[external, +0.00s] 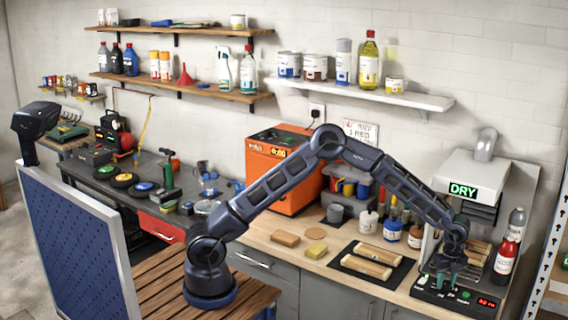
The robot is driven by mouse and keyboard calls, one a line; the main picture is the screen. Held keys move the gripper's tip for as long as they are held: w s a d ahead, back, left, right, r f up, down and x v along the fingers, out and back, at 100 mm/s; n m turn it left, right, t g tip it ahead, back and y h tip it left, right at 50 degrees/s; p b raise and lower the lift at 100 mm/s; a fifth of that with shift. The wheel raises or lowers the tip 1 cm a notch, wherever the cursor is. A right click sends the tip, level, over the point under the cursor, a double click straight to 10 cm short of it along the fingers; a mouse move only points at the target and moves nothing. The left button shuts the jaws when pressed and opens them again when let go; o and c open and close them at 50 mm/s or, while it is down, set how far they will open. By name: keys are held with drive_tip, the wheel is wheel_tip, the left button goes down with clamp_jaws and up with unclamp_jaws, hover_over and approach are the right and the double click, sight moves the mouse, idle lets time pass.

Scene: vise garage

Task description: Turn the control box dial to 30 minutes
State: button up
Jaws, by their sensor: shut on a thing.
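The black control box (470,300) sits at the front right of the workbench, under the machine with the green "DRY" sign (463,190). It has a red lit display (486,303), too small to read surely, and small green lights. My gripper (446,284) points down onto the left part of the box's top, its fingers shut around what seems to be the dial. The dial itself is hidden by the fingers, so its setting cannot be seen.
A dark mat (345,266) with wooden blocks lies left of the box. Jars (393,230) and an orange machine (268,165) are further left. My arm spans above the bench.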

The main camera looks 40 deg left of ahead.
sight(446, 282)
drive_tip(key=shift+n, duration=0.7)
drive_tip(key=o, duration=1)
wheel_tip(446, 282, up, 11)
drive_tip(key=shift+f, duration=0.15)
